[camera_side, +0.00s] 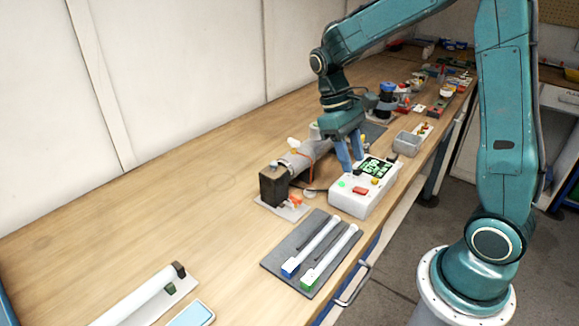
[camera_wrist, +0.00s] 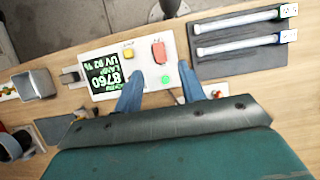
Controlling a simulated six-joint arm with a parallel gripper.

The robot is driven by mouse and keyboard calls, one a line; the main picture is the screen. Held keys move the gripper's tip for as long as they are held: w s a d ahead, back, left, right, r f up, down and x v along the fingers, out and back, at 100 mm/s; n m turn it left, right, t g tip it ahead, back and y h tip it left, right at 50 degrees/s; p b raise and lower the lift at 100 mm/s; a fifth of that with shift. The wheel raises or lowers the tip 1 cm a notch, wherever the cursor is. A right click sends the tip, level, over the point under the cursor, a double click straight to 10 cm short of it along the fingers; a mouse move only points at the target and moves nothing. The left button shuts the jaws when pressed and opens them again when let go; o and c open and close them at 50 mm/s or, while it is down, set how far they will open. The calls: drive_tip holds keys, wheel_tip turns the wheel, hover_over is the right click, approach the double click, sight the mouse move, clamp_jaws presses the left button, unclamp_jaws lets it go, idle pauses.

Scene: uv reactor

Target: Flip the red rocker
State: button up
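The red rocker (camera_side: 360,190) is on the top face of a white control box (camera_side: 350,206), near its front end. In the wrist view the rocker (camera_wrist: 159,52) lies just beyond my fingertips, toward the top of the picture. Which way it is tipped I cannot tell. My gripper (camera_side: 353,166) points down at the box from its wall side, with nothing between its fingers. In the wrist view my gripper (camera_wrist: 162,77) has its two blue fingers spread apart, one on each side of the green button (camera_wrist: 166,79). Whether the fingertips touch the box is unclear.
The box also carries a yellow knob (camera_wrist: 128,53) and a lit display (camera_wrist: 103,75). A dark mat (camera_side: 270,262) with two lamp tubes lies nearer the camera. A grey cylinder (camera_side: 297,163) on a dark block stands beside the box. A grey bin (camera_side: 407,143) is behind it.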

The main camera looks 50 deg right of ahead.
sight(360, 189)
drive_tip(key=shift+x, duration=3.1)
clamp_jaws()
